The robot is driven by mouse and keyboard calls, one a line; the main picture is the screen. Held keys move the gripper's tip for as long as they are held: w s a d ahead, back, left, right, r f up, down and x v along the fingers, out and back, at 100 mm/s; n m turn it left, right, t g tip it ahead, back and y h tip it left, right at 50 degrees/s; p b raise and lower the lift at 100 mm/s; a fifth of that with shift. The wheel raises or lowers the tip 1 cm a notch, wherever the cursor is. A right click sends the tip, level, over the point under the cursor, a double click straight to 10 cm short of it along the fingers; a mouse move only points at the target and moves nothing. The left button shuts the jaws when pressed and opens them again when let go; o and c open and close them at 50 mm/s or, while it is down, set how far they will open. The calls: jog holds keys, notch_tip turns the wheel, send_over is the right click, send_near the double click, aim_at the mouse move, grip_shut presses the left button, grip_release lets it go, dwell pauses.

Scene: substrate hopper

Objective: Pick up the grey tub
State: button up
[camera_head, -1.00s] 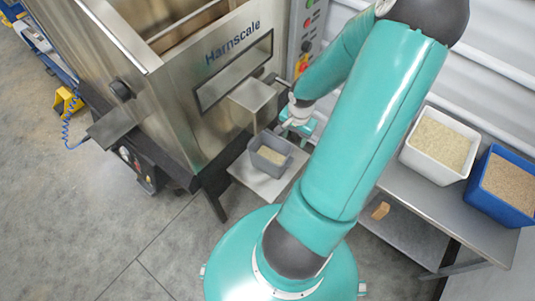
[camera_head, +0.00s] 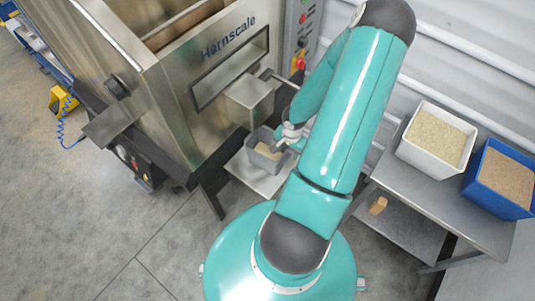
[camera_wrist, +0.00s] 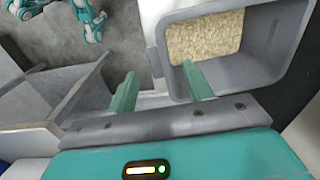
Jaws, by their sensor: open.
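The grey tub (camera_head: 259,161) stands upright on a small shelf under the hopper's spout in the head view, with pale grain in it. In the wrist view the tub (camera_wrist: 287,45) fills the upper right, its grain (camera_wrist: 205,36) showing inside. My gripper (camera_wrist: 158,69) is open at the tub's near left corner. Its right finger overlaps the tub's inside and its left finger is outside, so the tub's left wall appears between them. I cannot tell whether either finger touches. In the head view my gripper (camera_head: 284,146) is at the tub's right side, partly hidden by my arm.
The steel hopper (camera_head: 150,85) and its spout (camera_head: 249,100) stand close behind and above the tub. The shelf (camera_head: 262,182) is small. A side table (camera_head: 450,207) at right holds a white bin (camera_head: 425,165) and a blue bin (camera_head: 490,198). A tan block (camera_head: 378,205) lies on its lower shelf.

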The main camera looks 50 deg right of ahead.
notch_tip(320, 180, down, 2)
grip_shut()
dwell(0.3)
jog(key=shift+w+r, duration=0.1)
jog(key=shift+r, duration=0.1)
